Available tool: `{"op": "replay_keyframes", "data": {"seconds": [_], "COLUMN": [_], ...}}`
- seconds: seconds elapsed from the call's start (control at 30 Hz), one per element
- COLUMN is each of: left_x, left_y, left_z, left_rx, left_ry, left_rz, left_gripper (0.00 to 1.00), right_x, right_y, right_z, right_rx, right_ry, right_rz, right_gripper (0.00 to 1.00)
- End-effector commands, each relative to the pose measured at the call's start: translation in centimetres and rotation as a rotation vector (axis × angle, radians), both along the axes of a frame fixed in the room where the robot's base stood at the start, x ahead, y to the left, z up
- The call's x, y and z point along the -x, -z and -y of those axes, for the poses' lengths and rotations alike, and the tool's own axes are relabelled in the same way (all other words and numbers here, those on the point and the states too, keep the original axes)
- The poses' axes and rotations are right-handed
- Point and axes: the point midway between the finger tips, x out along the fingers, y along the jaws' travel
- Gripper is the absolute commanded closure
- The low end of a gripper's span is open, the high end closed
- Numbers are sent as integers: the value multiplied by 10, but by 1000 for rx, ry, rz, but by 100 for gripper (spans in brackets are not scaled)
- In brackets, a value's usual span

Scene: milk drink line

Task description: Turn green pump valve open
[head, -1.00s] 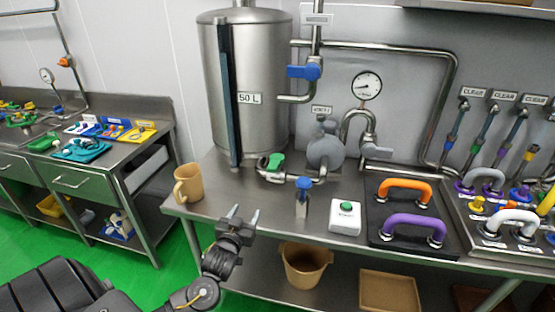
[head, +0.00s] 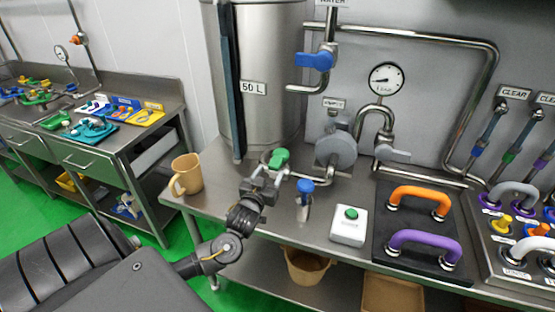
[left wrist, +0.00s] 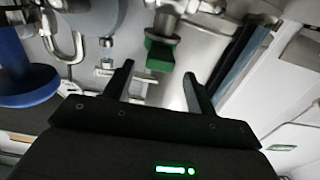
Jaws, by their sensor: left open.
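The green pump valve handle (head: 279,158) sits on the pipe at the foot of the 50 L steel tank (head: 255,120). In the left wrist view the green handle (left wrist: 160,54) lies ahead of the fingertips, roughly between their lines. My left gripper (head: 264,172) is open and empty, just below and in front of the handle in the head view. In the left wrist view its two fingers (left wrist: 157,80) are spread apart, with a gap to the handle. Part of the pipe behind the gripper is hidden. My right gripper is not in view.
A blue-topped valve (head: 304,193) stands right of the gripper, near the round pump (head: 336,150). A tan mug (head: 187,175) stands at the bench's left end. A white green-button box (head: 348,225) and orange and purple handles (head: 424,243) stand to the right.

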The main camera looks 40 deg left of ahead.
Motion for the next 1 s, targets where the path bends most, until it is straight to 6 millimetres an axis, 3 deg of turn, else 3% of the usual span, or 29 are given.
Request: {"op": "replay_keyframes", "data": {"seconds": [0.2, 0.4, 0.83, 1.0], "left_x": [-41, -65, -73, -73], "left_y": [-3, -2, 0, 0], "left_z": [-15, -23, -26, -26], "left_rx": [-3, -2, 0, 0], "left_ry": [-2, -1, 0, 0], "left_rz": [0, -1, -1, -1], "left_gripper": [44, 44, 44, 66], "right_x": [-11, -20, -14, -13], "right_y": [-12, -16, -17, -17], "right_z": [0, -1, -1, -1], "right_rx": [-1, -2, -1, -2], "right_ry": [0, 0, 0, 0], "right_rz": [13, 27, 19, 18], "right_gripper": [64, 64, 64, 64]}}
